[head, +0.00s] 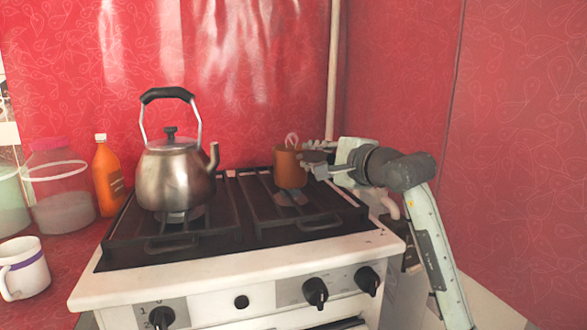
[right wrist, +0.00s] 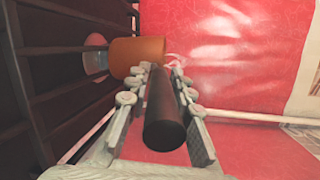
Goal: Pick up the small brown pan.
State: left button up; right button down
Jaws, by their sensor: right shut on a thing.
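The small brown pan (head: 289,169) is upright over the right-hand part of the stove, above a burner (head: 291,197). I cannot tell for sure whether its base touches the grate. My right gripper (head: 317,160) comes in from the right and is shut on the pan's handle. In the right wrist view, the dark handle (right wrist: 164,118) lies between the two fingers of the gripper (right wrist: 160,76), and the orange-brown pan body (right wrist: 137,55) is just beyond the fingertips. My left gripper is not in view.
A steel kettle (head: 174,176) stands on the left burner of the stove (head: 240,294). An orange bottle (head: 107,178), a clear jar (head: 61,200) and a white mug (head: 23,268) are at the left. Red walls close off the back and right.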

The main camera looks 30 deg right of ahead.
jog(key=shift+r, duration=0.1)
jog(key=shift+r, duration=0.2)
jog(key=shift+r, duration=1.2)
jog(key=shift+a+r, duration=0.2)
jog(key=shift+r, duration=0.65)
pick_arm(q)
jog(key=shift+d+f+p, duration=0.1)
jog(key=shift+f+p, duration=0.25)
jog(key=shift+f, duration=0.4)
pick_arm(e)
jog(key=s+a+r, duration=0.1)
jog(key=a+r, duration=0.5)
jog(key=a, duration=0.5)
jog(key=shift+r, duration=0.2)
jog(key=shift+s+r, duration=0.1)
